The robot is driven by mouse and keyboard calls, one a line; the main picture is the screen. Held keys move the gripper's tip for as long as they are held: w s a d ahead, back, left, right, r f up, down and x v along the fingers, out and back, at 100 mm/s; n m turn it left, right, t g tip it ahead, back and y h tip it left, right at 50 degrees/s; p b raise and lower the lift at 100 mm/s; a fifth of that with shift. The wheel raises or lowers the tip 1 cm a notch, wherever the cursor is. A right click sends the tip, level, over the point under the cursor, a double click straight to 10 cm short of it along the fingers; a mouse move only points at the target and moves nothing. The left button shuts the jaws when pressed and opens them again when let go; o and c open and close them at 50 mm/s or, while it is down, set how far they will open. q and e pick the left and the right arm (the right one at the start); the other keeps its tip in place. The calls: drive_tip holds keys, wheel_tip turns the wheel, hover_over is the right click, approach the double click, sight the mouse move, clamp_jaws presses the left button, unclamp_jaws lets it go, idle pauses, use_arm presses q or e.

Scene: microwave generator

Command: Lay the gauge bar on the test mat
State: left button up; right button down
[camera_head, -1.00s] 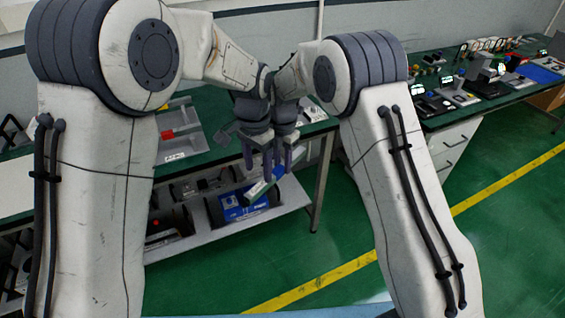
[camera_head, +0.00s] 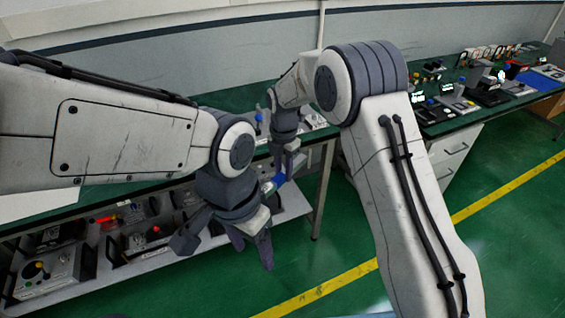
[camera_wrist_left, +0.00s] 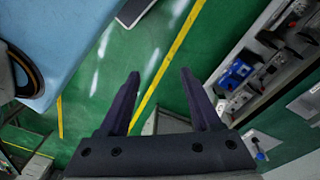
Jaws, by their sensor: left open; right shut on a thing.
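My left gripper (camera_head: 226,246) is open, lower and nearer, apart from the right one. In the left wrist view its two fingers (camera_wrist_left: 160,85) are spread with nothing between them. A flat blue sheet (camera_head: 547,72) on the far right bench may be the test mat; I cannot tell for sure.
The near green-topped bench (camera_head: 240,98) has a lower shelf with several devices, including a grey box (camera_head: 50,272). The far bench (camera_head: 440,120) carries several instruments and has white drawers (camera_head: 452,150). The green floor with a yellow line (camera_head: 480,198) is clear.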

use_arm(q)
drive_tip(key=s, duration=0.1)
drive_tip(key=s+a+f, duration=0.1)
drive_tip(key=s, duration=0.2)
drive_tip(key=shift+a+f, duration=0.15)
drive_tip(key=shift+a, duration=0.15)
